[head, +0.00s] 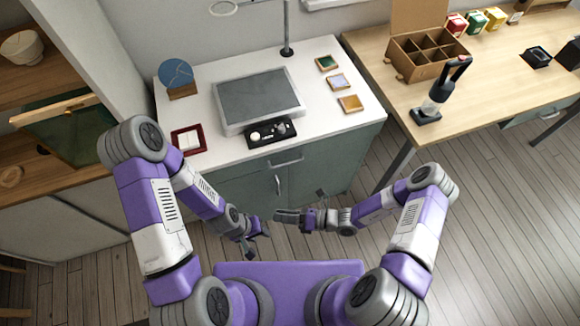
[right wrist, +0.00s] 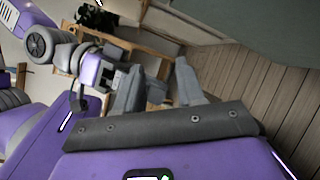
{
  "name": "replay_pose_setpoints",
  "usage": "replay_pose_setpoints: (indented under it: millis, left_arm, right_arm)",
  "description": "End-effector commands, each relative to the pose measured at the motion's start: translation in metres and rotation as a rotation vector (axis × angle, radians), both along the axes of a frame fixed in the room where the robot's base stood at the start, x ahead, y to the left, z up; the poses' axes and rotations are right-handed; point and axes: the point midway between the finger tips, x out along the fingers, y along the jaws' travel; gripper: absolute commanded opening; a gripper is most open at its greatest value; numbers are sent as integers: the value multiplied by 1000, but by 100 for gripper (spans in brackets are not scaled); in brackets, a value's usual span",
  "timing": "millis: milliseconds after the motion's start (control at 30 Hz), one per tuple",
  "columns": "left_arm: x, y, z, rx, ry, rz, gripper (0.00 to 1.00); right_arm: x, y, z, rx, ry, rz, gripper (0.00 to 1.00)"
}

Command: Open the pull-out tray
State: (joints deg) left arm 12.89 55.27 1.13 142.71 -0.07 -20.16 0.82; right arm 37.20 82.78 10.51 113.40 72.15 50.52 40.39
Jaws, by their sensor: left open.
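The pull-out tray appears to be the shallow front with a horizontal bar handle (head: 285,162), just under the white top of the grey-green cabinet (head: 240,190); it looks shut. A vertical handle (head: 278,184) is on the door below. My right gripper (head: 279,216) is in front of the cabinet, below both handles in the picture, not touching them. In the right wrist view its fingers (right wrist: 158,84) are apart with nothing between them. My left gripper (head: 258,242) is open and empty, lower and further left, over the floor.
On the white top (head: 325,125) are a grey slab (head: 258,98), a black tray (head: 270,133), a red-framed piece (head: 188,140) and small coloured tiles (head: 338,82). A wooden table (head: 480,90) stands right, shelves (head: 60,150) left. Floor before the cabinet is clear.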

Motion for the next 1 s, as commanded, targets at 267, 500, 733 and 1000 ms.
replay_pose_setpoints:
  millis: [267,500,733,1000]
  left_arm:
    - [0,0,-1,0,0,0,43]
    - [0,0,-3,0,0,0,43]
    - [0,0,-5,0,0,0,43]
    - [0,0,-7,0,0,0,43]
  right_arm:
    - [104,-60,-2,409,305,-578,38]
    - [129,-63,0,475,331,-657,38]
    - [156,-39,7,472,330,-653,38]
    - [172,-25,11,470,331,-655,38]
